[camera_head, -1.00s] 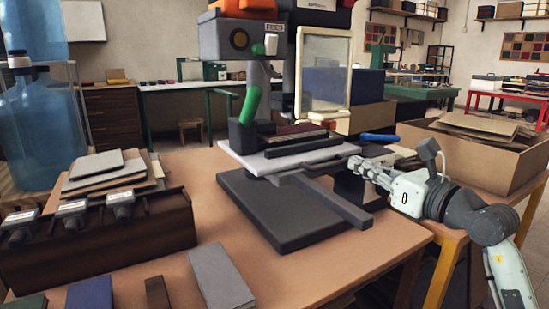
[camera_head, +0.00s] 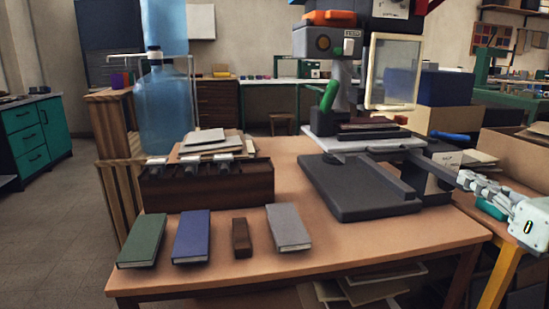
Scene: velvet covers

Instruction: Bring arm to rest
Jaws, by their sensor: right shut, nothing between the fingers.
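My right gripper (camera_head: 474,184) shows at the right edge, with its white wrist (camera_head: 530,222) behind it. Its fingers are together with nothing between them. They point left, close to the outer end of the dark bar (camera_head: 438,169) on the press; I cannot tell if they touch it. The press (camera_head: 338,70) stands on a dark base (camera_head: 350,190) at the right side of the table, with its green handle (camera_head: 329,95) raised. My left gripper is not in view.
The table (camera_head: 220,270) carries a green book (camera_head: 142,240), a blue book (camera_head: 191,236), a small brown block (camera_head: 240,238) and a grey book (camera_head: 288,227) along its front. A dark wooden box (camera_head: 207,187) stands behind them. A cardboard box (camera_head: 510,158) is at the right.

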